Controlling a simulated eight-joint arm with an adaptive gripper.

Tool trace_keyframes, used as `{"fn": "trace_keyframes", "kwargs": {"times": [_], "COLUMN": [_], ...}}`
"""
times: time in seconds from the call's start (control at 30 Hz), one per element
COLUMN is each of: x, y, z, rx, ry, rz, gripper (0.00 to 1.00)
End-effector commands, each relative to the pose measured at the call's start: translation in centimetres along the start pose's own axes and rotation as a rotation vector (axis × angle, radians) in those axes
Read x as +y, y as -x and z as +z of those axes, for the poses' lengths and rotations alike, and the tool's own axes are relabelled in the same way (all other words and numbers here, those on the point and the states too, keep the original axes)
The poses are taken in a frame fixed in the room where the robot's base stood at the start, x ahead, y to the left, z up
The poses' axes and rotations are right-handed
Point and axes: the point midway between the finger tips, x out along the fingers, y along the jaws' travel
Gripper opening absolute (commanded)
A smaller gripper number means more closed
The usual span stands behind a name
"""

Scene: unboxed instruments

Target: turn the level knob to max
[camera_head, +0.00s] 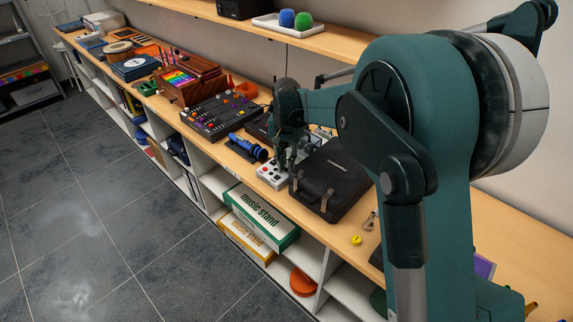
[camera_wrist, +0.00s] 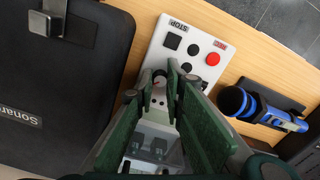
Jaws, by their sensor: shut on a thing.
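A small white control box (camera_head: 270,176) lies on the wooden counter under my gripper. The wrist view shows its white top (camera_wrist: 201,28) with a red round button (camera_wrist: 212,59), a black square button (camera_wrist: 172,41), small black round parts and a "STOP" label. My gripper (camera_wrist: 165,76) has its green fingertips down at the box, closed around a small knob (camera_wrist: 159,79) with a reddish mark. The fingers hide most of the knob, and I cannot read its setting. In the head view my gripper (camera_head: 283,162) shows only partly.
A black case (camera_head: 330,178) lies close beside the box; it also fills the left of the wrist view (camera_wrist: 60,85). A blue microphone-like device (camera_head: 247,148) lies on the other side. A mixer (camera_head: 220,115) stands further along. The counter's front edge is near.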

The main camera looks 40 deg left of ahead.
Motion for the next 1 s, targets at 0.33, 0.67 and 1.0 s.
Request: {"fn": "trace_keyframes", "kwargs": {"times": [0.33,0.67,1.0], "x": [-0.12,-0.13,-0.13], "y": [0.05,0.06,0.08], "z": [-0.03,-0.06,-0.08], "rx": [0.001,0.001,0.001], "ry": [-0.326,-0.64,-0.962], "rz": [-0.002,-0.002,-0.003], "gripper": [0.0,0.0,0.0]}}
